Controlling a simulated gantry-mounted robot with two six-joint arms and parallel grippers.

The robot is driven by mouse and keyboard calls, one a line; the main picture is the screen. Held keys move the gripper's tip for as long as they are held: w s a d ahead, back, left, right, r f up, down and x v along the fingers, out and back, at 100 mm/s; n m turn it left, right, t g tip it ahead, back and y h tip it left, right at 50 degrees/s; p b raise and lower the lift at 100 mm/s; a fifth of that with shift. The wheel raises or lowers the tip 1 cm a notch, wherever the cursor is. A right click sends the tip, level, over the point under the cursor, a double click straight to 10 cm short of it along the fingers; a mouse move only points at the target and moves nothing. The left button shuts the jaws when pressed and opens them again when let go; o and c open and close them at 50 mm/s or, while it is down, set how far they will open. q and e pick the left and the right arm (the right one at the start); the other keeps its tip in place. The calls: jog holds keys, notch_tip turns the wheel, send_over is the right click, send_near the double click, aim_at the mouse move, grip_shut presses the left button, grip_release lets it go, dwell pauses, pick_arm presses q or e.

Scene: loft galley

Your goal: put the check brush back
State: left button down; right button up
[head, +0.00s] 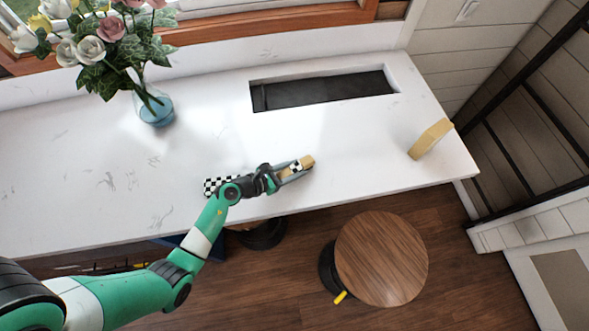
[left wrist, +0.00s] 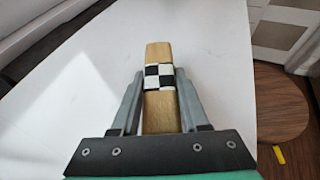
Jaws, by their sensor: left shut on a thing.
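The check brush (head: 307,161) has a light wooden body with a black-and-white checked band. My left gripper (head: 294,171) is shut on it, near the front part of the white counter (head: 350,140). In the left wrist view the brush (left wrist: 161,112) lies lengthwise between the two fingers of the gripper (left wrist: 160,78), with its wooden end pointing away past the fingertips. Whether it touches the counter is hard to tell. A checked black-and-white patch (head: 213,186) lies on the counter left of the gripper, partly hidden by my arm. My right gripper is not in view.
A tan block (head: 430,139) stands near the counter's right end. A dark recessed trough (head: 325,91) lies at the back. A blue glass vase (head: 156,108) with flowers stands at the left. A round wooden stool (head: 382,258) is below the front edge.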

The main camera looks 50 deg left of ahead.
pick_arm(q)
jog(key=c, duration=0.9)
grip_release()
jog(key=shift+f, duration=0.15)
jog(key=o, duration=0.5)
jog(key=shift+r, duration=0.3)
jog(key=p+v, duration=0.1)
jog(key=v, duration=1.1)
jog(key=shift+f+p, duration=0.15)
jog(key=shift+p, duration=0.25)
